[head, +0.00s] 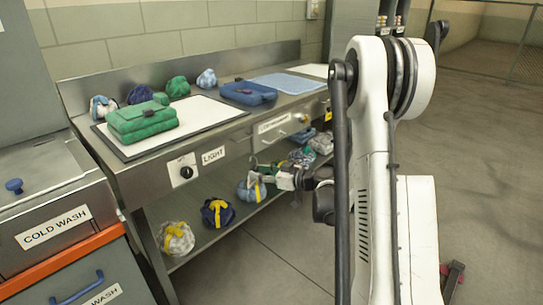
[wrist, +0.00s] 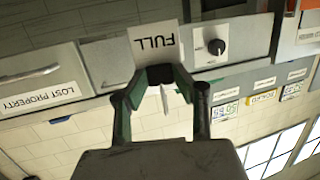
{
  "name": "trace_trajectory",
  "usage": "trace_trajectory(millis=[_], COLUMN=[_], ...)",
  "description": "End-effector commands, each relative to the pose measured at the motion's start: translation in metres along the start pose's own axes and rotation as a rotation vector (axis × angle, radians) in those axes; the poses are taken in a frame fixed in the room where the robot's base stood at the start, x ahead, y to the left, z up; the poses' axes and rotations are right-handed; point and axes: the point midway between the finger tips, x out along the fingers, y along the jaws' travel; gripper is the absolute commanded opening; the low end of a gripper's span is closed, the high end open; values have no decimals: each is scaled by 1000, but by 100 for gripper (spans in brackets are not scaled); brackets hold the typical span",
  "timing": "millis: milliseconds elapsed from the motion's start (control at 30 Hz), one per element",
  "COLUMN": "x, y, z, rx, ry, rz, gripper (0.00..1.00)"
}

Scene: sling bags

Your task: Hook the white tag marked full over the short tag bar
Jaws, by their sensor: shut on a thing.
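The white tag marked FULL (wrist: 155,44) shows in the wrist view with its lettering upside down. My gripper (wrist: 161,76) is shut on the tag, with its dark fingertips at the tag's edge. A thin pale piece (wrist: 164,99) shows between the fingers. In the head view my gripper (head: 290,178) is low in front of the bench, near the lower shelf, and partly hidden by my arm. The tag is not clear there. I cannot make out the short tag bar in either view.
A steel bench (head: 135,172) carries a green bag (head: 142,122) and a blue bag (head: 248,92). Several bundles, one of them navy and yellow (head: 217,212), lie on its lower shelf. A dark knob (wrist: 216,47) is beside the tag in the wrist view. Open floor lies at right.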

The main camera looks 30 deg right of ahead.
Motion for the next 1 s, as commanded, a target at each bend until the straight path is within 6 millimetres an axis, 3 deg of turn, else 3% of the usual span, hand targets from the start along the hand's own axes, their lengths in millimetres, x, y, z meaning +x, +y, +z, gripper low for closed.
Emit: trace_trajectory(millis=[100, 300, 800, 1000], x=[-12, -24, -26, -11], y=[38, 69, 72, 74], z=[-14, -22, -21, -24], rx=[23, 48, 51, 50], ry=[-47, -87, -90, -90], rz=[120, 221, 230, 227], gripper=[0, 0, 0, 0])
